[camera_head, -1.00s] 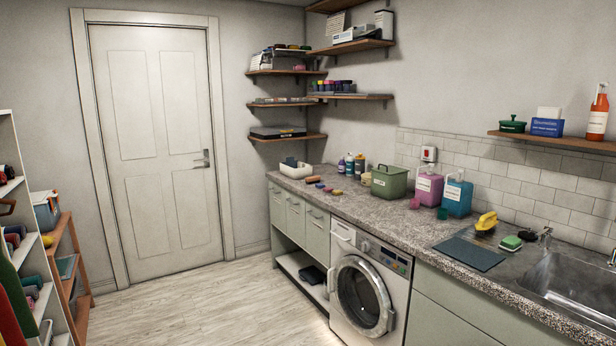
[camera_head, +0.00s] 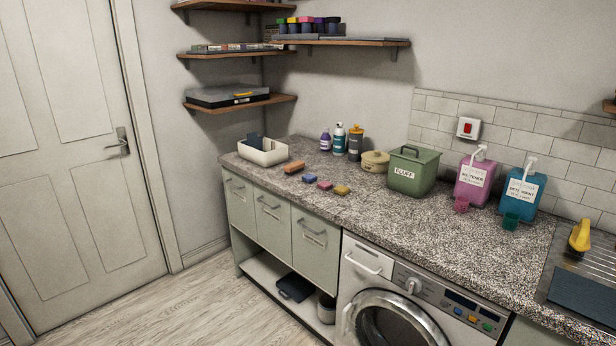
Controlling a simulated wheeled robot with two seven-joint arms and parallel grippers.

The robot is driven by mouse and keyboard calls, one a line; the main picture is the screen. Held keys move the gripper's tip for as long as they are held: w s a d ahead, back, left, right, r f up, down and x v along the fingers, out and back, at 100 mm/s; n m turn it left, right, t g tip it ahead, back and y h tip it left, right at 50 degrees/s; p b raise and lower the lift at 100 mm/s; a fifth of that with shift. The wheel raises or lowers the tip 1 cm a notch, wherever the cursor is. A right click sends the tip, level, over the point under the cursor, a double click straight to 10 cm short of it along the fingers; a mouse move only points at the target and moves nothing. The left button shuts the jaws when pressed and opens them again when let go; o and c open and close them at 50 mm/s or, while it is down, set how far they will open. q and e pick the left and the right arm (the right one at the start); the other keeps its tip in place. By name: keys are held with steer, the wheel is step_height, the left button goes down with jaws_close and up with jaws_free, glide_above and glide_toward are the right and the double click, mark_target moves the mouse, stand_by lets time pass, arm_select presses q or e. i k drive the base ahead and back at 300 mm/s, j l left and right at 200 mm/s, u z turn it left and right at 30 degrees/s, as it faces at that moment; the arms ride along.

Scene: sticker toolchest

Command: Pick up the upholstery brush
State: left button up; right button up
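I cannot tell for sure which thing is the upholstery brush. A small orange-brown block-shaped item (camera_head: 294,167), possibly a brush, lies on the speckled countertop (camera_head: 400,232) near its left end. A blue piece (camera_head: 309,179), a magenta piece (camera_head: 325,185) and a yellow piece (camera_head: 342,190) lie in a row to its right. A yellow-handled item (camera_head: 579,236), also possibly a brush, stands at the right edge by the ribbed metal drainer. Neither of my grippers is in view.
A white bin (camera_head: 263,151) stands at the counter's left end. Bottles (camera_head: 339,139), a beige pot (camera_head: 374,162), a green FLUFF box (camera_head: 412,171) and pink (camera_head: 474,180) and blue (camera_head: 522,190) jugs stand along the back. A washing machine (camera_head: 400,310) sits below. The floor (camera_head: 215,310) before the left cabinets is clear.

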mark_target(296, 167)
steer(key=i+j, duration=0.35)
steer(key=i+j+u, duration=0.3)
steer(key=i, duration=1.15)
steer(key=i+l+u, duration=0.35)
steer(key=i, duration=1.05)
steer(key=i+j, duration=0.05)
steer(key=j, duration=0.05)
